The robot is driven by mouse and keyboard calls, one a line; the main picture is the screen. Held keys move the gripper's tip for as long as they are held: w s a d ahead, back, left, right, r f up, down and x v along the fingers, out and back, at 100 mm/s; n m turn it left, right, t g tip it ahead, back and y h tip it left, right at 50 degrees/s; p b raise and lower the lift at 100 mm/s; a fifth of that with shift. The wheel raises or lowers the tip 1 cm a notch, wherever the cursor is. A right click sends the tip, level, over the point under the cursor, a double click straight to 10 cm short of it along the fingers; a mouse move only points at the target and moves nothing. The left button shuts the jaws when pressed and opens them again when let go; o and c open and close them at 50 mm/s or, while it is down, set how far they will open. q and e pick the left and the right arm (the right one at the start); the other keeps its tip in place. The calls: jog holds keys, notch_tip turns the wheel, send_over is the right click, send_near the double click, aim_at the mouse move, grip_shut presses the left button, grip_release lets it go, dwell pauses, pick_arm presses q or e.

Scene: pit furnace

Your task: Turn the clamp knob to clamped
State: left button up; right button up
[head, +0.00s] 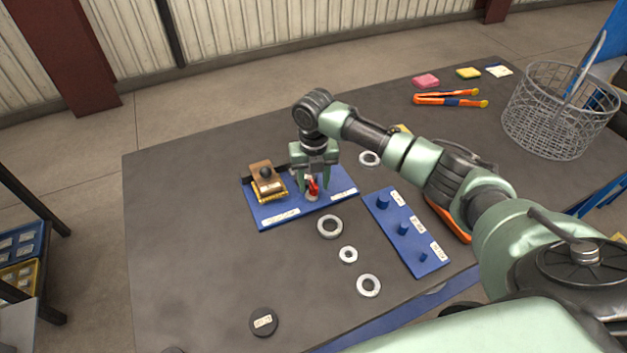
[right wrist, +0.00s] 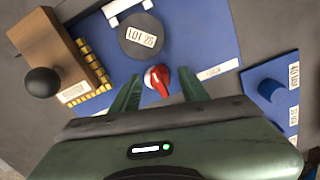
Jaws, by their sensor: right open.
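The clamp knob is red with a white mark on a pale round base. In the head view the red knob (head: 313,187) stands on the blue board (head: 272,213), partly hidden by my right gripper (head: 315,188). In the right wrist view the red knob (right wrist: 158,79) lies between the fingertips of my right gripper (right wrist: 159,80), with a gap on each side. The gripper is open and points down over it. I cannot read which setting the knob is at. My left gripper is not in view.
A wooden block with a black ball handle (head: 267,178) and a dark disc labelled LOT 26 (right wrist: 143,38) are on the board near the knob. A blue peg board (head: 410,233) and several metal rings lie to the right. A wire basket (head: 558,110) stands at the far right.

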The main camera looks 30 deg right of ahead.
jog(key=shift+f, duration=0.25)
grip_shut()
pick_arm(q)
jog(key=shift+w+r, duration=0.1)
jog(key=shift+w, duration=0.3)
